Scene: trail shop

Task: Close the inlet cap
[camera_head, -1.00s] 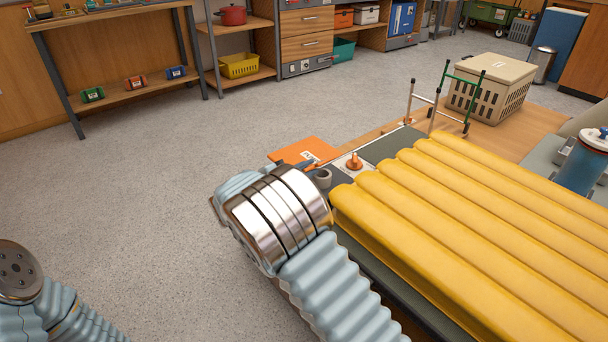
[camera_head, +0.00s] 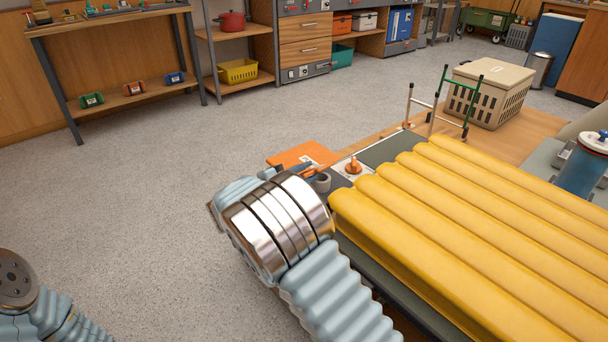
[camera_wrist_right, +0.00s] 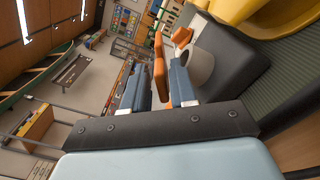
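The yellow ribbed inflatable pad (camera_head: 440,215) lies at the right on the dark mat. An orange flap, seemingly the inlet cap (camera_wrist_right: 160,68), stands edge-on beside the inlet, between my right fingers. My right gripper (camera_wrist_right: 161,88) has its blue-grey fingers apart on either side of it; a narrow gap shows on one side. In the head view my right wrist hides most of these fingers. Only part of my left arm shows, bottom left; its gripper is out of view.
An orange knob (camera_head: 354,165) on a pale plate stands just past the inlet. A flat orange item (camera_head: 304,154) lies beyond it. A beige crate (camera_head: 492,92), a green-and-metal frame (camera_head: 440,101) and a blue cylinder (camera_head: 582,168) stand farther right. The floor at left is clear.

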